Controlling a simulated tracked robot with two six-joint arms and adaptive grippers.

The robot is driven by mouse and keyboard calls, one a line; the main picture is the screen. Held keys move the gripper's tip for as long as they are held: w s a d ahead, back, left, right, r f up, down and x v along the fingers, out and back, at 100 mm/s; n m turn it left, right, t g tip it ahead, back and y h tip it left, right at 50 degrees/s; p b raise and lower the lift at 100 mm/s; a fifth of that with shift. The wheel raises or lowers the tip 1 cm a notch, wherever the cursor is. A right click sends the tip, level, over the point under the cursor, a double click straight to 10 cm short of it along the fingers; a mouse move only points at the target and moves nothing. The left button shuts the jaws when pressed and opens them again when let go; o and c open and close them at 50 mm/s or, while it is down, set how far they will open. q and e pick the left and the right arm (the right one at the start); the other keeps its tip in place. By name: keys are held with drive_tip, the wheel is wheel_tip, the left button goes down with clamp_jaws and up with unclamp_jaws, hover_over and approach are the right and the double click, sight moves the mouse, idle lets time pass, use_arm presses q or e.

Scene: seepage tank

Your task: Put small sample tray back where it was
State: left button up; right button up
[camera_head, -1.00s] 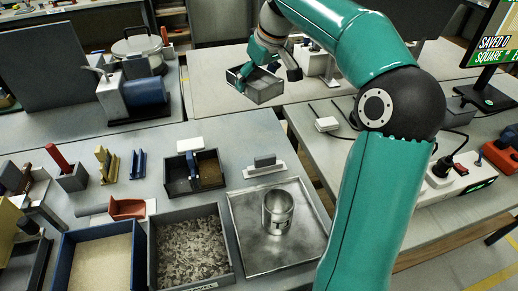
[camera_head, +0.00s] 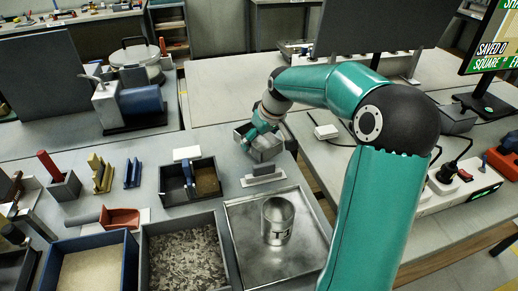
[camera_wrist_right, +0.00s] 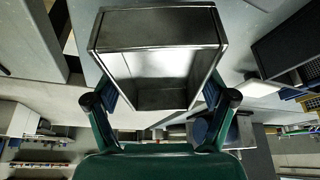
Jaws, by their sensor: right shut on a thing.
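The small sample tray is a grey, open metal box (camera_head: 264,149) held by my right gripper (camera_head: 262,120) above the bench, just behind a small grey block on a white base (camera_head: 263,174). In the right wrist view the tray (camera_wrist_right: 160,60) sits between the two fingers (camera_wrist_right: 160,105), which press on its sides. The tray looks empty inside. Whether its underside touches anything is hidden. My left gripper is not in view.
A metal plate with a metal cup (camera_head: 278,221) lies in front of the block. A dark divided box (camera_head: 190,182), a gravel tray (camera_head: 185,255) and a sand tray (camera_head: 95,272) stand to the left. Bare bench shows left of the held tray.

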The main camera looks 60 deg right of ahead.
sight(260, 146)
drive_tip(key=shift+f, duration=1.7)
drive_tip(key=shift+f, duration=0.15)
drive_tip(key=o, duration=1.4)
drive_tip(key=v, duration=1.2)
